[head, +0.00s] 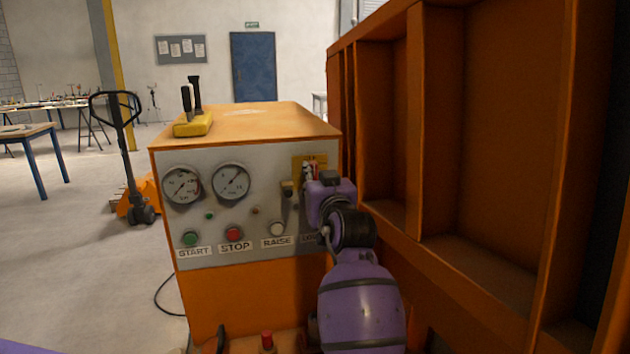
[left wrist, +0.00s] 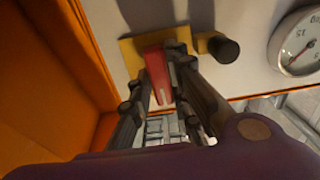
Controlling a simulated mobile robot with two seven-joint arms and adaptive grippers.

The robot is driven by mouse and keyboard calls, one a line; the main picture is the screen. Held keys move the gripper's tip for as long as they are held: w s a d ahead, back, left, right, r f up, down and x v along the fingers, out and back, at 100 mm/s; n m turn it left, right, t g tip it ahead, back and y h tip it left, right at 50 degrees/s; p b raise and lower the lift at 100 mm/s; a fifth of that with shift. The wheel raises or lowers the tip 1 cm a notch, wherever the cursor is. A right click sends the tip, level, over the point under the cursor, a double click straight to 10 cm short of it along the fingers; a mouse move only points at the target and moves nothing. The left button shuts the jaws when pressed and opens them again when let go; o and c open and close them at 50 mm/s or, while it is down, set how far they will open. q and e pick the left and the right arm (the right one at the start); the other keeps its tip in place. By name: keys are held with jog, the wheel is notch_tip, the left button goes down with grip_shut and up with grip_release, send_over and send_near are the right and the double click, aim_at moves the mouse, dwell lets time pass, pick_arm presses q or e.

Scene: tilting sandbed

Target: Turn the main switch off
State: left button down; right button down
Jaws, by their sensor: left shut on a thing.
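The main switch has a red handle (left wrist: 157,75) on a yellow plate (left wrist: 130,48) on the grey control panel (head: 262,172). The yellow plate also shows in the head view (head: 298,160) at the panel's upper right. My left gripper (left wrist: 160,58) is shut on the red handle, with one dark finger on each side of it. In the head view my left gripper (head: 312,170) covers most of the switch, so the handle's exact angle is hard to tell. My right gripper is in neither view.
A small lever (head: 288,194) sits just left of my gripper. Two gauges (head: 231,181), a green start button (head: 190,239) and a red stop button (head: 233,233) are further left. An orange ribbed wall (head: 433,130) stands close on the right. Open floor (head: 90,270) lies left.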

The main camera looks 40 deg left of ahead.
pick_arm(q)
jog(key=c, duration=1.6)
grip_release()
jog(key=shift+c, duration=0.2)
jog(key=shift+d, duration=0.1)
jog(key=v, duration=1.1)
jog(key=shift+s+d, duration=0.25)
jog(key=shift+s, duration=0.1)
